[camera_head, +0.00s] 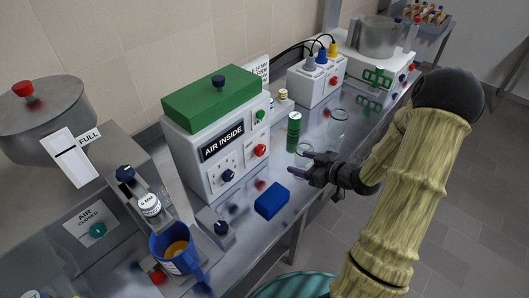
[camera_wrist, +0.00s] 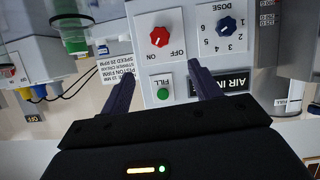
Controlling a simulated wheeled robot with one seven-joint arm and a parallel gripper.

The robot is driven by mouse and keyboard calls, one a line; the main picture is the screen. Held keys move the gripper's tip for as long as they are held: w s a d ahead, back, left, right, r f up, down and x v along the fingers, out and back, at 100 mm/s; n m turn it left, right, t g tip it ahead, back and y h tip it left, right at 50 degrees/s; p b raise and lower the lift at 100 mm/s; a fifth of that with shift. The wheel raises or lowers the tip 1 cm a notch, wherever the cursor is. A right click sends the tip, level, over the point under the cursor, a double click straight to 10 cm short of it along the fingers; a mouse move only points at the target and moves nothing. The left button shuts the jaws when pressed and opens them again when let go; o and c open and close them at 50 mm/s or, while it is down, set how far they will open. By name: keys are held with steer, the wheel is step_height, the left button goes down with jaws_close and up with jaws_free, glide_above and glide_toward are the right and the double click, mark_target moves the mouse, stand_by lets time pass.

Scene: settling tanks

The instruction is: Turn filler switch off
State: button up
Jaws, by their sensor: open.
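The filler is a white box with a green lid (camera_head: 215,100) and an "AIR INSIDE" label, standing on the bench left of my gripper. Its red switch knob (camera_head: 260,150) is on the front face. In the wrist view the panel is upside down; the red knob (camera_wrist: 159,37) sits between ON and OFF labels.
A green bottle (camera_head: 293,132) and a clear glass vessel (camera_head: 337,128) stand close behind my gripper. A blue block (camera_head: 272,201) lies on the bench in front of the filler. A blue mug (camera_head: 172,252) stands front left. Open floor lies right of the bench.

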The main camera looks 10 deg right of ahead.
mark_target(262, 151)
steer(key=shift+w+a, duration=0.1)
steer(key=p+x, duration=0.3)
steer(key=x, duration=1.4)
steer(key=shift+f+p, duration=0.2)
steer(key=shift+p, duration=0.1)
steer(key=c, duration=1)
